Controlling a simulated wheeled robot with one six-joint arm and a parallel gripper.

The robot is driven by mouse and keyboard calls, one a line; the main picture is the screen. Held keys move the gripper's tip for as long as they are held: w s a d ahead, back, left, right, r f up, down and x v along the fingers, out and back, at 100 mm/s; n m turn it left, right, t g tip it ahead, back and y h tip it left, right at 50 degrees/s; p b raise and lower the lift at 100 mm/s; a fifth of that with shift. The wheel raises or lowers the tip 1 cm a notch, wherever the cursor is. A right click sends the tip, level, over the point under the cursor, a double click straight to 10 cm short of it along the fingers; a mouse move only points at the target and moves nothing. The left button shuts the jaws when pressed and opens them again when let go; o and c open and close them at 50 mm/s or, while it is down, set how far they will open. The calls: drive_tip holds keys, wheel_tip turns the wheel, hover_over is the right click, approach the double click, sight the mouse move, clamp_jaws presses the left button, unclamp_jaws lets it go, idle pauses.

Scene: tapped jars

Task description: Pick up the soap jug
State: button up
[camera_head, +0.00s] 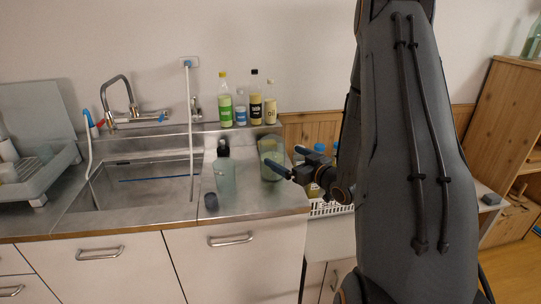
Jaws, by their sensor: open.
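My gripper (290,160) is open, with its two blue-tipped fingers pointing left at the right end of the steel counter (250,196). A pale green see-through jar (270,150) stands at the back right of the counter, just beyond the fingertips and partly overlapped by the lower one. A tall see-through greenish bottle (225,178) with a dark top stands upright further left, beside the sink. I cannot tell for sure which of these is the soap jug. Nothing shows held between the fingers, and contact with the jar cannot be made out.
Several bottles, one with a green label (225,108), line the back ledge. The sink (140,185) and tap (130,112) lie left. A white basket (328,208) with bottles is right of the counter, partly behind my arm.

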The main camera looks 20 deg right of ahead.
sight(281, 149)
drive_tip(key=shift+d+r+t+y, duration=0.25)
drive_tip(key=shift+d+t+y, duration=0.1)
drive_tip(key=shift+t, duration=0.15)
drive_tip(key=shift+w, duration=0.25)
drive_tip(key=shift+p+x, duration=0.85)
drive_tip(key=shift+x, duration=0.65)
drive_tip(key=p+x, duration=0.1)
drive_tip(key=x, duration=0.3)
drive_tip(key=shift+w+d+r+p, duration=0.1)
drive_tip(key=shift+d+r+p, duration=0.05)
drive_tip(key=shift+p, duration=0.2)
drive_tip(key=c, duration=2.2)
